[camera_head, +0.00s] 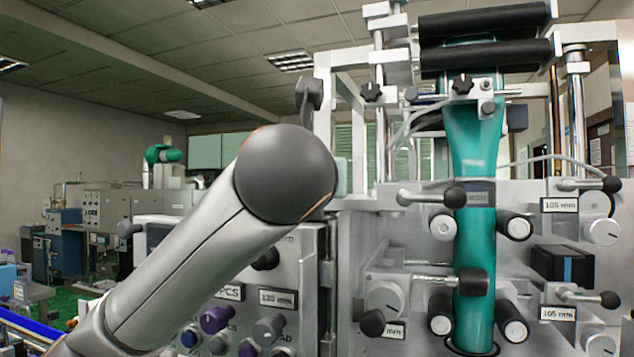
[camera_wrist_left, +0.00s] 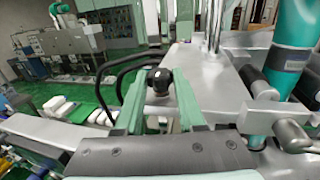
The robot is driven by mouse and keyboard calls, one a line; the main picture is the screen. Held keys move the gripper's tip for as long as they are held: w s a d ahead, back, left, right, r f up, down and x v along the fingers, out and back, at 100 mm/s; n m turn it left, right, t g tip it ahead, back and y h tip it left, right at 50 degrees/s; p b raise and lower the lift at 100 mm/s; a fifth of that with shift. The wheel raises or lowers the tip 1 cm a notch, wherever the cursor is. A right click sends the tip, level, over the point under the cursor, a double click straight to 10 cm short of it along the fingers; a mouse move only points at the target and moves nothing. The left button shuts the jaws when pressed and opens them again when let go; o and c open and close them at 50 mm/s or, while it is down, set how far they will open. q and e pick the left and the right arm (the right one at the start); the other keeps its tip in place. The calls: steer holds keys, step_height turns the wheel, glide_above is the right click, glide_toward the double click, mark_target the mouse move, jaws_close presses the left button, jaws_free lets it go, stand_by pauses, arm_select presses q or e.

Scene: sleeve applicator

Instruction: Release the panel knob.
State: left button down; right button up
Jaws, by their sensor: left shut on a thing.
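In the left wrist view, a black rounded knob (camera_wrist_left: 160,80) with a small pale mark stands between the green fingers of my left gripper (camera_wrist_left: 158,98). The gripper is shut on this knob. The knob's lower part and its base are partly hidden by the fingers. In the head view my left arm comes in from the lower left and its large grey joint covers part of the machine. The left gripper and the held knob cannot be made out there. My right gripper is in neither view.
The machine's front panel (camera_head: 297,240) carries several knobs, including a purple one (camera_head: 216,319). A teal sleeve (camera_head: 475,235) runs down between black rollers on the right. Dark cables (camera_wrist_left: 130,68) curve near the left finger in the wrist view.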

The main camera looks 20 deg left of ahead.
arm_select(q)
steer(key=shift+f, duration=0.1)
steer(key=c, duration=0.5)
jaws_free()
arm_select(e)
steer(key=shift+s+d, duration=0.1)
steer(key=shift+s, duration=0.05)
arm_select(q)
steer(key=b+v, duration=0.3)
steer(key=v, duration=0.6)
steer(key=b+v, duration=0.2)
steer(key=v, duration=0.1)
steer(key=shift+s, duration=0.25)
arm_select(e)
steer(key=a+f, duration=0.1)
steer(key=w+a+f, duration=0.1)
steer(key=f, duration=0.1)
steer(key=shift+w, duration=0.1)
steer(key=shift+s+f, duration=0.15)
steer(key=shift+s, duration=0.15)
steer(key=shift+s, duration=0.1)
